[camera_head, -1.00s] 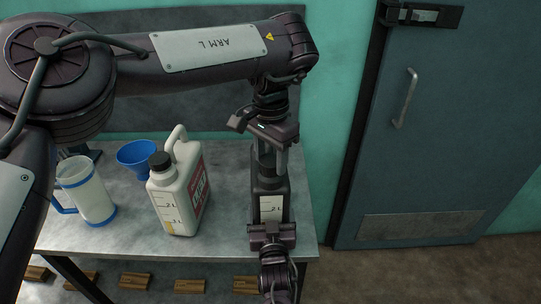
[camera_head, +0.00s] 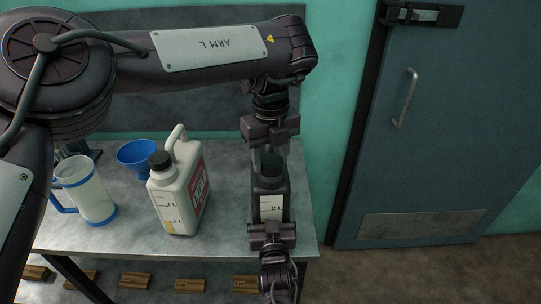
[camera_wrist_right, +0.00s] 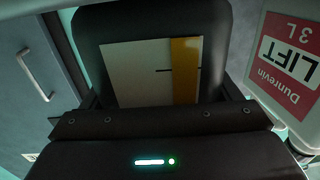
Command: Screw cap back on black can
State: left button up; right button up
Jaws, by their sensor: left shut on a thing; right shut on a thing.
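The black can (camera_head: 271,188) stands upright near the right end of the metal table, its pale label facing me. Its black cap (camera_head: 272,166) is at the neck. My left gripper (camera_head: 271,155) points straight down from above and is shut on the cap. Whether the cap is fully seated cannot be told. My right gripper (camera_head: 272,228) is shut on the lower part of the can from the front. The right wrist view shows the can (camera_wrist_right: 220,45) close up, with its white and yellow label between the jaws.
A white jug (camera_head: 180,195) with a black cap stands just left of the can. A blue funnel (camera_head: 136,155) and a clear blue-rimmed pitcher (camera_head: 88,192) are further left. The metal table (camera_head: 130,236) ends just right of the can. A grey door (camera_head: 430,130) is at right.

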pick_arm(q)
jog(key=m, duration=0.7)
jog(key=shift+m, duration=0.3)
jog(key=o, duration=1.1)
jog(key=shift+r, duration=0.1)
jog(key=shift+r, duration=2.2)
jog(key=shift+c, duration=0.3)
jog(key=n, duration=0.2)
jog(key=r+n, duration=0.1)
jog(key=n, duration=0.3)
jog(key=shift+r, duration=0.4)
jog(key=n, duration=0.1)
jog(key=r+n, duration=0.1)
jog(key=n, duration=0.3)
jog(key=shift+r, duration=0.3)
